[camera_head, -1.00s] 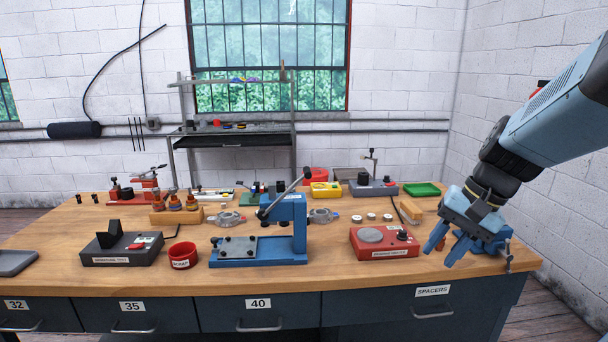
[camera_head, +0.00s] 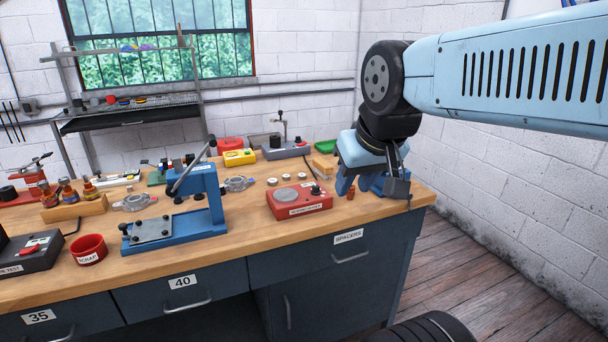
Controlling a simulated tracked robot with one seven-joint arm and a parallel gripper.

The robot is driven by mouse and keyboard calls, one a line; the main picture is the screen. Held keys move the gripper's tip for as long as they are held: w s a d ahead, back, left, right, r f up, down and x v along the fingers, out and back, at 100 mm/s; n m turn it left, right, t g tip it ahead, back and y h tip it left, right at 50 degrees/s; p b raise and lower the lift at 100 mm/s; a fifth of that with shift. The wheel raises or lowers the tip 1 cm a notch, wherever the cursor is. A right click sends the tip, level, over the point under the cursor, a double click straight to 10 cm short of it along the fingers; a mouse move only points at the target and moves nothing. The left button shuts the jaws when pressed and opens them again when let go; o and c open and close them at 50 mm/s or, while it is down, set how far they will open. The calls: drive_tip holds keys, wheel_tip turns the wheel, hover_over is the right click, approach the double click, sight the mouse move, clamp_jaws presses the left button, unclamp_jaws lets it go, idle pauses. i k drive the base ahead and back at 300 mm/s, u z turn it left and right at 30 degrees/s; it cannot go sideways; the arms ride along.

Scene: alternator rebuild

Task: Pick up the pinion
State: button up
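I cannot identify the pinion with certainty. A small reddish-brown piece (camera_head: 351,192) stands on the bench just under my gripper, but it is too small to name. A blue vise-like fixture (camera_head: 376,184) at the bench's right corner is partly hidden behind the gripper.
A red tester box (camera_head: 300,201) sits left of my gripper. Floor is open at right.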

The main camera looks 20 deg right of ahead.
sight(351, 194)
drive_tip(key=z, duration=0.65)
drive_tip(key=i, duration=0.35)
drive_tip(key=u, duration=0.2)
